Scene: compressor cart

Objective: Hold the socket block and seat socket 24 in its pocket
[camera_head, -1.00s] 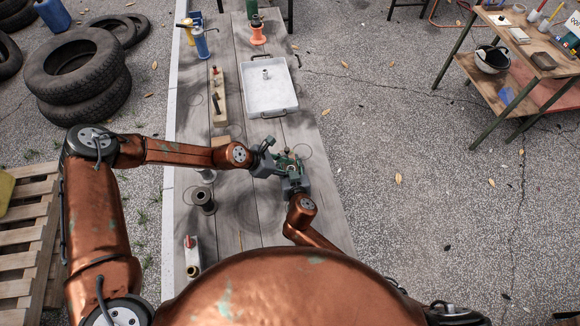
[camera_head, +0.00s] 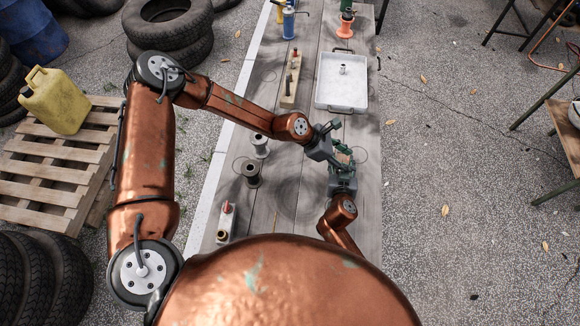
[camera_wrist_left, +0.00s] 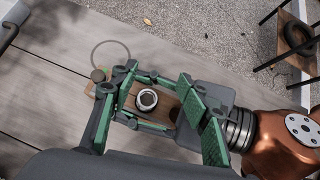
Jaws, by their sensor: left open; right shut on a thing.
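The wooden socket block (camera_wrist_left: 128,104) lies under the grippers in the left wrist view, partly hidden by the fingers. A bright steel ring-shaped socket (camera_wrist_left: 147,99) stands on or in it; its number is unreadable and its seating depth unclear. My right gripper (camera_head: 340,156) is shut on the block, its green fingers along both sides in the left wrist view. My left gripper (camera_wrist_left: 157,76) is open above the block, with one finger on each side of the socket and no clear contact. In the head view, the left gripper (camera_head: 335,134) hides most of the block.
A white tray (camera_head: 322,100) with a small metal piece (camera_head: 343,69) stands farther back on the bench. A wooden rack (camera_head: 291,88), two spools (camera_head: 251,173) and a red-topped item (camera_head: 227,218) are to the left. Bare planks lie between them and the grippers.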

